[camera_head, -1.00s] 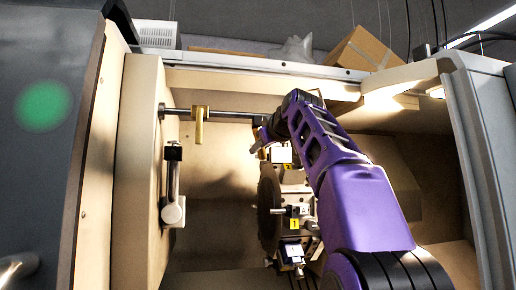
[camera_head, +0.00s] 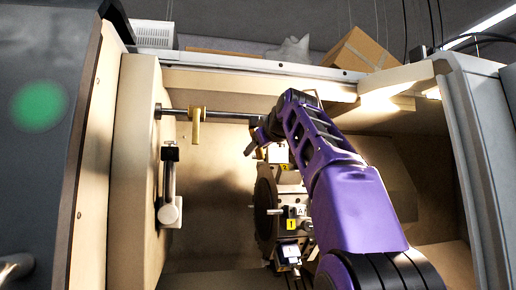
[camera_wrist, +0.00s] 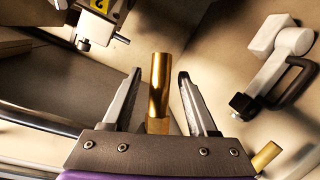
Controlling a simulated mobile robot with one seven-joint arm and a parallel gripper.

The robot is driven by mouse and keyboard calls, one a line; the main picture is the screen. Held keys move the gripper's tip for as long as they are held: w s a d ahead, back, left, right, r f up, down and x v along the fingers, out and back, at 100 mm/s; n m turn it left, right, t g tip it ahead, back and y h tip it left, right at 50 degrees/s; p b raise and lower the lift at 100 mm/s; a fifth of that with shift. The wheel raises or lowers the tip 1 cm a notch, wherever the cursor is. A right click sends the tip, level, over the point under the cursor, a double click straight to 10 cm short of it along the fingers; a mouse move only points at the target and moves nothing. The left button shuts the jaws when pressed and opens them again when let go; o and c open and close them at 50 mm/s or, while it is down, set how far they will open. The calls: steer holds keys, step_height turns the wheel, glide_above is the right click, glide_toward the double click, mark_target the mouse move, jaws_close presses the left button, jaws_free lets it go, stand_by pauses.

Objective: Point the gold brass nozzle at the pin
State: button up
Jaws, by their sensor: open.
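My gripper (camera_head: 251,142) is open below the rail in the head view, its fingers pointing down and left. In the wrist view my gripper (camera_wrist: 152,100) has a gold brass nozzle (camera_wrist: 159,85) between its fingers, with gaps on both sides. A second gold piece (camera_wrist: 265,157) shows at the lower right there. In the head view one gold nozzle (camera_head: 196,128) hangs from the rail, left of my gripper; any other there is hidden by my arm. A slim silver pin (camera_head: 274,211) sticks out left from the turret; I cannot tell whether it is the task's pin.
The silver rail (camera_head: 220,114) crosses the cell's top. The turret (camera_head: 266,205) with numbered holders stands under my arm. A grey probe arm (camera_head: 170,205) is on the left wall and shows in the wrist view (camera_wrist: 285,50). Free room lies between wall and turret.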

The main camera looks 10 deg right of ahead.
steer(key=b+v, duration=0.3)
steer(key=v, duration=1.4)
steer(key=shift+s+b, duration=0.2)
steer(key=shift+b, duration=0.2)
